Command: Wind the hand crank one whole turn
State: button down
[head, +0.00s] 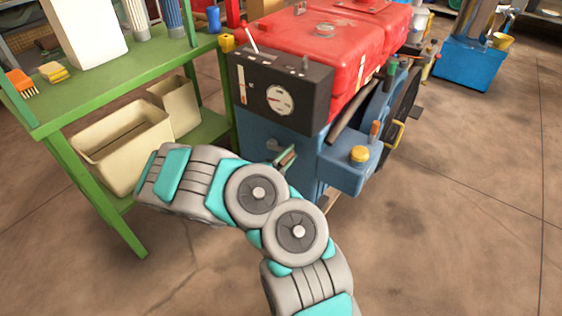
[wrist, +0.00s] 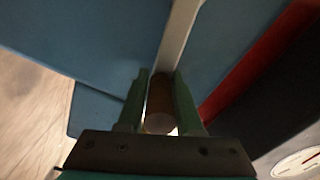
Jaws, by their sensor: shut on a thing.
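The hand crank sits low on the front of the blue and red mill (head: 265,140). In the wrist view its pale metal arm (wrist: 178,38) runs up from a brown cylindrical handle (wrist: 160,112). My gripper (wrist: 161,78) has its two green fingers shut on the handle, one on each side. In the head view my gripper (head: 285,157) is small and at the mill's blue front, below the dark panel; my arm reaches up to it from the bottom. Part of the crank arm (head: 274,144) shows just left of the gripper.
A dark panel with a round gauge (head: 279,100) is above the crank. A blue box with a yellow knob (head: 360,154) juts out at the right. A green shelf (head: 120,95) with cream bins (head: 125,150) stands close on the left.

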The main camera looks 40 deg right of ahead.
jog(key=shift+w+a+r+n, duration=0.15)
jog(key=shift+r+n, duration=0.25)
jog(key=shift+n, duration=0.2)
jog(key=c, duration=0.6)
grip_release()
jog(key=shift+v, duration=3.85)
